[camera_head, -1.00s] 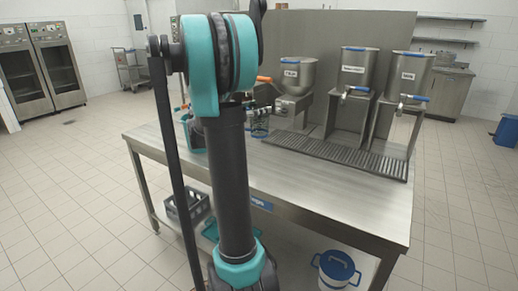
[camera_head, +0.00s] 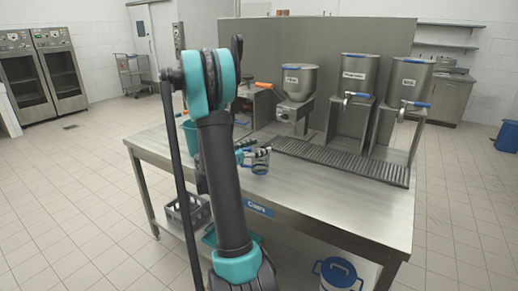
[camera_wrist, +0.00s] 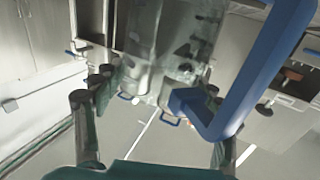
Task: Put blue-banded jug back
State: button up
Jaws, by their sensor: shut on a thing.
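The blue-banded jug (camera_head: 260,168) is a clear container near the middle of the steel table's (camera_head: 325,200) left half. My gripper (camera_head: 253,153) is shut on it. In the wrist view the clear jug body (camera_wrist: 165,45) is between the fingers of my gripper (camera_wrist: 155,115), and its big blue handle (camera_wrist: 262,85) extends to the right. I cannot tell whether the jug's base touches the table. My own arm hides part of the table beside it.
Three steel dispensers (camera_head: 298,80), (camera_head: 358,70), (camera_head: 410,80) stand at the back behind a grated drip tray (camera_head: 340,155). A teal bin (camera_head: 190,138) stands at the table's left end. A white pail with a blue lid (camera_head: 338,275) is below. The right front tabletop is clear.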

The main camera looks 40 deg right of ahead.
jog(key=shift+f, duration=0.25)
jog(key=o, duration=1.9)
jog(key=shift+c, duration=0.2)
jog(key=shift+r, duration=0.1)
